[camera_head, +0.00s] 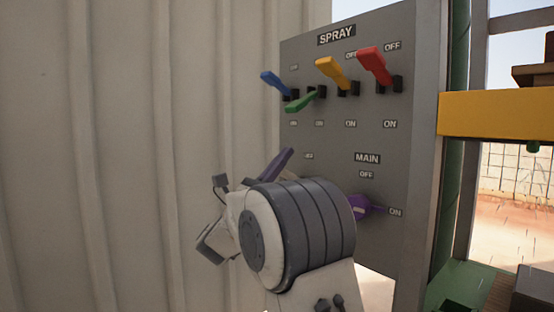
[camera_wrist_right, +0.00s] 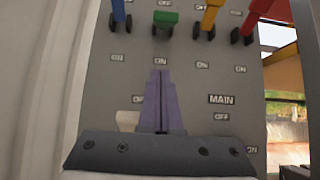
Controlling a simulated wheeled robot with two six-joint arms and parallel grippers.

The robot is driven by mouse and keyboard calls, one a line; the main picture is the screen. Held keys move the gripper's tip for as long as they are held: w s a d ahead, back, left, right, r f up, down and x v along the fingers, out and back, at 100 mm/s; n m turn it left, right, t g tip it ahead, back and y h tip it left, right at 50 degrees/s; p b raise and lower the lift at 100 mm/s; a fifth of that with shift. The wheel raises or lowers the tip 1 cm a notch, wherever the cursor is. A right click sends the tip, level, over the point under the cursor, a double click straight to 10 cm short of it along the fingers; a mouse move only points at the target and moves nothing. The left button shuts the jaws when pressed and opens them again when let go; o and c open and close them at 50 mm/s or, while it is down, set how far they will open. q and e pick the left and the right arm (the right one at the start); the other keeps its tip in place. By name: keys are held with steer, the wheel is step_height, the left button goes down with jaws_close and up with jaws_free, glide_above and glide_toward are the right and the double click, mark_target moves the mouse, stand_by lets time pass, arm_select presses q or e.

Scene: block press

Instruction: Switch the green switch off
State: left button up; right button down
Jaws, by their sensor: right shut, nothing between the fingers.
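The green switch (camera_head: 301,102) is on the grey panel under the SPRAY label, between the blue and yellow levers. Its lever tilts down toward its ON label, while the neighbouring levers tilt up. In the right wrist view the green switch (camera_wrist_right: 166,18) shows at the top, beyond my fingertips. My right gripper (camera_head: 287,152) has purple fingers and is below the green switch, apart from it. In the wrist view the right gripper (camera_wrist_right: 160,73) is shut and empty, pointing up along the panel. My left gripper is not in view.
The blue lever (camera_head: 273,82), yellow lever (camera_head: 331,70) and red lever (camera_head: 374,65) stand close to the green one. A purple MAIN knob (camera_head: 358,207) is lower right on the panel (camera_head: 330,135), partly behind my arm. A corrugated wall (camera_head: 120,150) fills the left.

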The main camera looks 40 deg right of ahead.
mark_target(303, 101)
step_height(303, 101, up, 8)
steer(key=d, duration=0.2)
steer(key=shift+d+f+p, duration=0.2)
steer(key=shift+d+p, duration=0.1)
steer(key=shift+p, duration=0.15)
steer(key=shift+a, duration=0.1)
